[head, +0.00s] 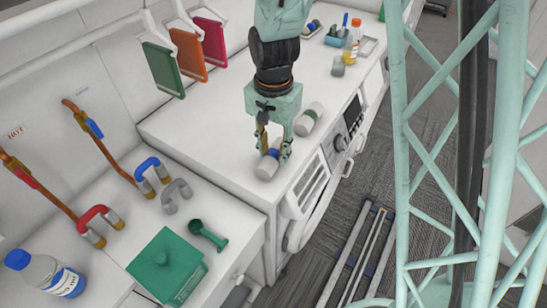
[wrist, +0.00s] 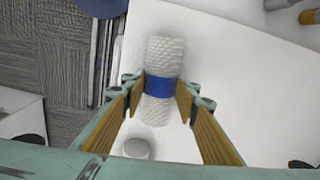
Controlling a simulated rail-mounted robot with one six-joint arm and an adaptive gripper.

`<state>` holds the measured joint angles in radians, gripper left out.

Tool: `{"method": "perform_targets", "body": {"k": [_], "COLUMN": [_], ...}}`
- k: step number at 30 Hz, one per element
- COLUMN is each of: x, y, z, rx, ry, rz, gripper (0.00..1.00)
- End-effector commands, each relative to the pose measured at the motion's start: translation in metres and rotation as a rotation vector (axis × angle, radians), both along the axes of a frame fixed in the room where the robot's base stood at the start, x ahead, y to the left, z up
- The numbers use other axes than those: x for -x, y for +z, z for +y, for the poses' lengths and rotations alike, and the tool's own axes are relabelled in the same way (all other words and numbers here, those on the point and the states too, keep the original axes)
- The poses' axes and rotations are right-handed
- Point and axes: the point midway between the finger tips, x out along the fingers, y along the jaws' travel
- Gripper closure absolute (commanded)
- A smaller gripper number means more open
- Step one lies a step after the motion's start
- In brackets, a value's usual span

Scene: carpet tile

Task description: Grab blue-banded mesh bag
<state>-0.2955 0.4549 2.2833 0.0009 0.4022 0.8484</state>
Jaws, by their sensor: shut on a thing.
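The blue-banded mesh bag (head: 266,168) is a white textured roll with a blue band round its middle. In the head view it is at the front edge of the white counter, partly hidden by my gripper (head: 272,148). In the wrist view the bag (wrist: 163,58) lies between the two fingers of my gripper (wrist: 160,88), which close on it at the blue band. I cannot tell whether the bag touches the counter.
A green lidded box (head: 168,265) and a green scoop (head: 207,235) are at the front left. Bottles and a cup stand at the back.

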Motion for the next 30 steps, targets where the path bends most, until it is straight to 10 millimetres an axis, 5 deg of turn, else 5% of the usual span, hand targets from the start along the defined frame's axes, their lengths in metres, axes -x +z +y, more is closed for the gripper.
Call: {"method": "perform_targets", "body": {"k": [14,26,30], "x": [0.000,0.000,0.008], "y": [0.006,0.035,0.036], "z": [0.000,0.000,-0.015], "rx": [0.000,0.001,0.000], "ry": [0.000,0.000,-0.002], "rz": [0.000,-0.001,0.001], "gripper": [0.82,0.82,0.82]}}
